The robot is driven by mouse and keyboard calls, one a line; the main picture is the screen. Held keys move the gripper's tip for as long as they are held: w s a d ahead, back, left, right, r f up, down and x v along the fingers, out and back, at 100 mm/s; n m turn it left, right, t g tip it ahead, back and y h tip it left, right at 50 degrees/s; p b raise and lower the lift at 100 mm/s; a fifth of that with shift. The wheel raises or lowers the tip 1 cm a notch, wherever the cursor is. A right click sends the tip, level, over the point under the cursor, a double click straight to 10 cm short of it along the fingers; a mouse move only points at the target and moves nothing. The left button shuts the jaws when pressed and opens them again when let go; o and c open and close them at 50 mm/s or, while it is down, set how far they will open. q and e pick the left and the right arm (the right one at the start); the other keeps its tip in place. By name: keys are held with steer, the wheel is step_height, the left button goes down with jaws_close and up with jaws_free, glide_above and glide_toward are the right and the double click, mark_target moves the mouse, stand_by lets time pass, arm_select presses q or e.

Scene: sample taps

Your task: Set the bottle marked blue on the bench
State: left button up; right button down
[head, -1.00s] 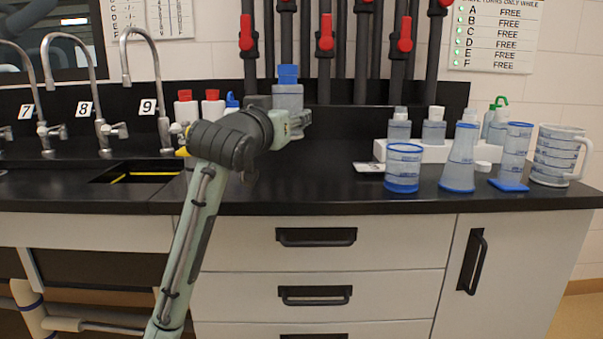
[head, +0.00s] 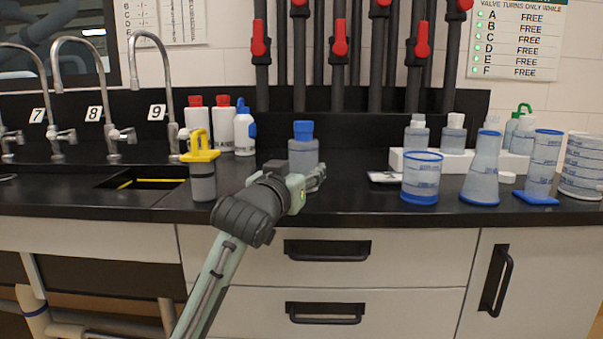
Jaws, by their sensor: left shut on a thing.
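The bottle marked blue (head: 303,153) has a translucent grey body and a blue cap. It is upright above the black bench (head: 350,195), near the middle of the head view. My left gripper (head: 312,180) is shut on it, low on its body. The gripper and wrist hide the bottle's base, so I cannot tell whether it touches the bench. My right gripper is not in view.
A yellow-topped bottle (head: 202,168) stands left, beside the sink opening (head: 140,182). White bottles (head: 222,125) stand behind it. A beaker (head: 421,178), a flask (head: 483,170) and a cylinder (head: 543,165) stand right. Bench between the held bottle and beaker is mostly clear.

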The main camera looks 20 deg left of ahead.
arm_select(q)
steer(key=shift+f, duration=0.1)
steer(key=o, duration=1.1)
steer(key=shift+o, duration=0.2)
steer(key=shift+s, duration=0.25)
steer(key=s, duration=1.1)
steer(key=shift+s+r, duration=0.2)
steer(key=shift+s, duration=0.05)
